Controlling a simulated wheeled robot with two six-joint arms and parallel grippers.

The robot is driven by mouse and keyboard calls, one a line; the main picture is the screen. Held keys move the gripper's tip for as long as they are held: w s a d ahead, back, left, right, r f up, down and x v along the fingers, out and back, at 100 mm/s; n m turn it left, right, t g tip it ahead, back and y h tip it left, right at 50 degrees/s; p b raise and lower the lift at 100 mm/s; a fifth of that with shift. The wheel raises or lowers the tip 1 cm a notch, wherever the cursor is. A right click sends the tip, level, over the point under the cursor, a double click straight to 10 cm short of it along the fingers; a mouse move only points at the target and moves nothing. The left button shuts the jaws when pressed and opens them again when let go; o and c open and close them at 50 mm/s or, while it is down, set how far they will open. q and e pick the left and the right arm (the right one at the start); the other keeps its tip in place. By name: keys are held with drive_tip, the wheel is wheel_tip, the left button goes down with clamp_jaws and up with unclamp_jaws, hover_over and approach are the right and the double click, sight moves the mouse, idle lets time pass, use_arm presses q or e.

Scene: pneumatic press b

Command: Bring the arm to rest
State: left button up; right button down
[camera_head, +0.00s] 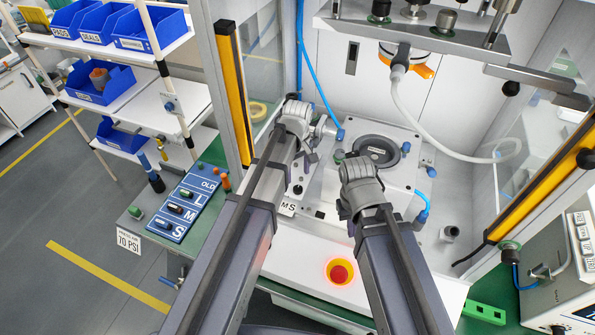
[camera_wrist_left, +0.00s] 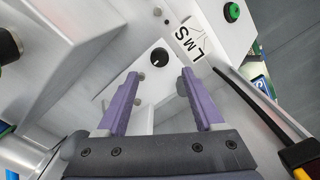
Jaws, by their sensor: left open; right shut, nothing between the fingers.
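My left arm (camera_head: 245,220) reaches forward into the press enclosure. My left gripper (camera_head: 306,162) points down over the light-coloured station near the L M S label; its purple fingers are partly hidden by the wrist. In the left wrist view the left gripper (camera_wrist_left: 159,75) is open and empty, its fingertips near the dark selector knob (camera_wrist_left: 159,57) and the L M S label (camera_wrist_left: 191,49). My right arm (camera_head: 400,265) also reaches in, its wrist (camera_head: 360,182) just in front of the round dark press plate. My right gripper (camera_head: 342,156) is mostly hidden by that wrist; it is shut and empty.
The press plate (camera_head: 373,150) lies behind my right wrist. A red emergency button (camera_head: 339,274) is on the front panel between the arms. Yellow-striped posts (camera_head: 234,92) flank the opening. A blue size board (camera_head: 187,205) lies at left. A white hose (camera_head: 425,130) hangs from above.

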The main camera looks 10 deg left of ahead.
use_arm(q)
drive_tip(key=shift+r, duration=0.35)
drive_tip(key=shift+s+f, duration=0.1)
use_arm(e)
drive_tip(key=shift+r, duration=0.2)
use_arm(q)
drive_tip(key=s+d+f+m+b, duration=0.2)
drive_tip(key=s+m, duration=0.4)
drive_tip(key=s, duration=0.2)
drive_tip(key=s+d+f+m+y+b, duration=0.1)
drive_tip(key=s+d+f+m+b, duration=0.1)
drive_tip(key=s+m, duration=0.4)
drive_tip(key=s+d, duration=0.1)
drive_tip(key=s, duration=0.1)
drive_tip(key=shift+s+d+f+m, duration=0.2)
drive_tip(key=shift+s+d+m, duration=0.1)
drive_tip(key=shift+s+d, duration=0.05)
use_arm(e)
wheel_tip(320, 180, down, 4)
drive_tip(key=shift+f, duration=0.25)
